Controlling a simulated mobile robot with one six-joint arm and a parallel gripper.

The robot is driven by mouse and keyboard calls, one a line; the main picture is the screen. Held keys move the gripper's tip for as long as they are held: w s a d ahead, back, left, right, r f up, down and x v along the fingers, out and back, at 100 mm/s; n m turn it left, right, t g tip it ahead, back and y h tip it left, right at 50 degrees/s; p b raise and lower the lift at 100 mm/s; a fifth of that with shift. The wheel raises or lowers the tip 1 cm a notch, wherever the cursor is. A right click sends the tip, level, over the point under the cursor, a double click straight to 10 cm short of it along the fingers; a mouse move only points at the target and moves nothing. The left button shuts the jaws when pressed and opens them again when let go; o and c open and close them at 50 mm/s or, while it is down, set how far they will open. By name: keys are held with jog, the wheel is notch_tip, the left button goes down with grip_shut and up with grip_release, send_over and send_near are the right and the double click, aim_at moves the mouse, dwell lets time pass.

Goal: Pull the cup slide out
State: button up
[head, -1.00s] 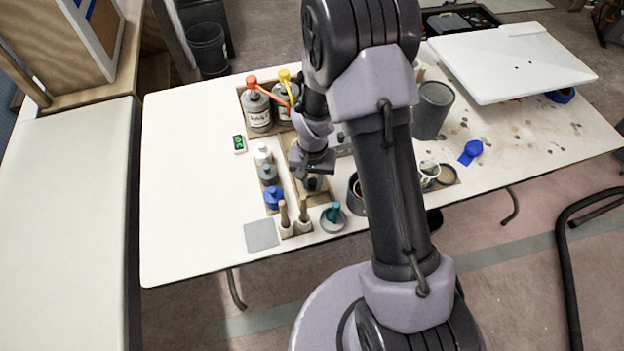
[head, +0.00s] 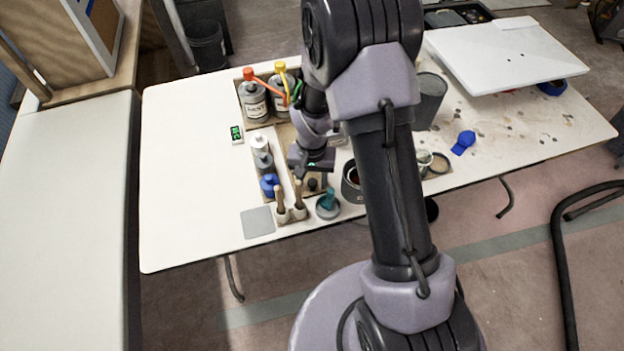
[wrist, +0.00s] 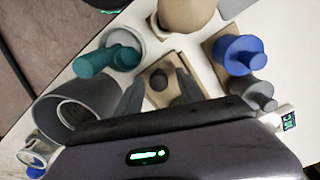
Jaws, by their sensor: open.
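In the head view the knob (head: 313,185) shows just below my gripper (head: 312,170). My gripper body hides the rear of the slide.
Blue (head: 269,184) and grey bottles line the left. Solvent cans (head: 254,100) stand behind. The table's left part is clear.

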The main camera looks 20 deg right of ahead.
notch_tip(320, 180, up, 17)
jog(key=p, duration=0.5)
jog(key=shift+p, duration=0.3)
jog(key=s+a+r+t+y+b, duration=0.1)
jog(key=s+a+r+t+b, duration=0.1)
jog(key=s+r, duration=0.7)
jog(key=s+a+r+t+y+b, duration=0.1)
jog(key=s+a+r+t, duration=0.1)
jog(key=s+r, duration=0.6)
jog(key=shift+s+r+t+b, duration=0.35)
jog(key=shift+s+r+t, duration=0.05)
jog(key=shift+s+t, duration=0.5)
